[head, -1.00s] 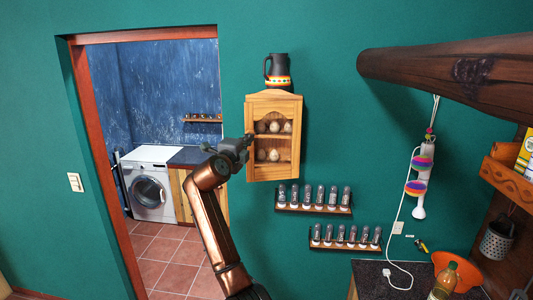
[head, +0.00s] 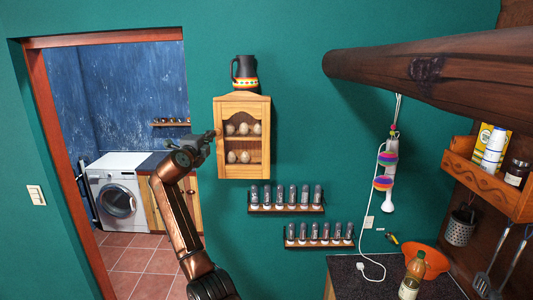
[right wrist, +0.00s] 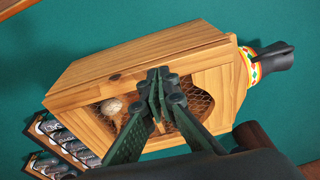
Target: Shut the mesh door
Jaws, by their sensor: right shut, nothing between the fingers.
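A small wooden wall cabinet (head: 242,104) hangs on the green wall right of the doorway. Its mesh door (right wrist: 197,103) shows in the right wrist view as a wooden frame with wire mesh; eggs (head: 244,129) show behind it. The door looks at or close to the cabinet front; I cannot tell whether a gap is left. My right gripper (head: 211,135) is at the cabinet's left front edge. In the right wrist view its shut, empty fingers (right wrist: 160,76) lie across the door front, hiding part of it; contact is unclear. My left gripper is not in view.
A black jug (head: 243,70) stands on top of the cabinet. Two racks of small jars, an upper one (head: 286,209) and a lower one (head: 319,246), hang below it. A thick wooden beam (head: 440,72) juts in at upper right. Open wall lies between cabinet and beam.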

